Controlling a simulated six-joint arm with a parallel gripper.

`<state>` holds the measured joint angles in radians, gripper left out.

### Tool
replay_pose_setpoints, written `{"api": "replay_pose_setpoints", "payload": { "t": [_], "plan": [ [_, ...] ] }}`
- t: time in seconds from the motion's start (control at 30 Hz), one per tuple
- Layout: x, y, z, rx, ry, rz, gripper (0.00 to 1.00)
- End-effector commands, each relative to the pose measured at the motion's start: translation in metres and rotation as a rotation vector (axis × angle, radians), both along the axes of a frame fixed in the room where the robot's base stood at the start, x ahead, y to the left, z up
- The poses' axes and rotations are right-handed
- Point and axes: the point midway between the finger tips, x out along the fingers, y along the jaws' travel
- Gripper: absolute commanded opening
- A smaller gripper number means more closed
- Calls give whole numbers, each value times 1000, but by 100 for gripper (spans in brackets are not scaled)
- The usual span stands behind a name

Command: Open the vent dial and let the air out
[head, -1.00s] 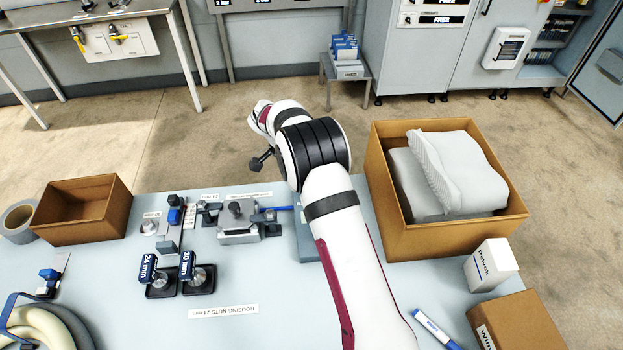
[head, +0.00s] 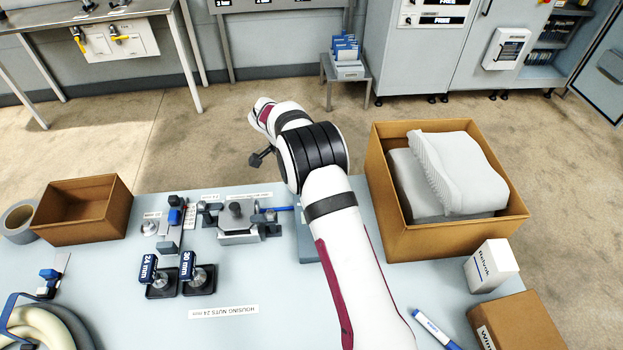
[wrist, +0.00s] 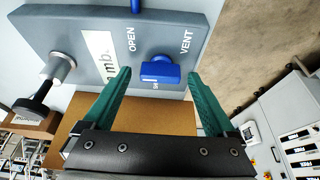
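The blue vent dial (wrist: 160,70) sits on a grey panel (wrist: 70,20) in the wrist view. The words OPEN and VENT are printed on the panel by the dial, and a third label below it is mostly covered. My gripper (wrist: 158,76) has two green fingers spread apart, one on each side of the dial. Gaps show between fingers and dial, so it is not clamped. In the head view my arm hides the dial and the fingers.
A black-handled fitting (wrist: 32,108) projects at the panel's left. In the head view, the bench carries a sheeter fixture (head: 240,230), two tagged nut holders (head: 198,280), an empty cardboard box (head: 85,208) and a box of grey foam (head: 440,240).

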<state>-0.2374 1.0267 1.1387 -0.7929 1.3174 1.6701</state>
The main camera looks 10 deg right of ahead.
Motion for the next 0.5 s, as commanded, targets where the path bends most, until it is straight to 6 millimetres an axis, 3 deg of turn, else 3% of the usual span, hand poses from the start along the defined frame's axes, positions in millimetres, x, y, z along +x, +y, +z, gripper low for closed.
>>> {"api": "replay_pose_setpoints", "payload": {
  "t": [0.33, 0.5],
  "plan": [
    [1, 2, 6, 0, -2, 1, 92],
    [2, 18, 44, 0, -5, 3, 92]
  ]
}}
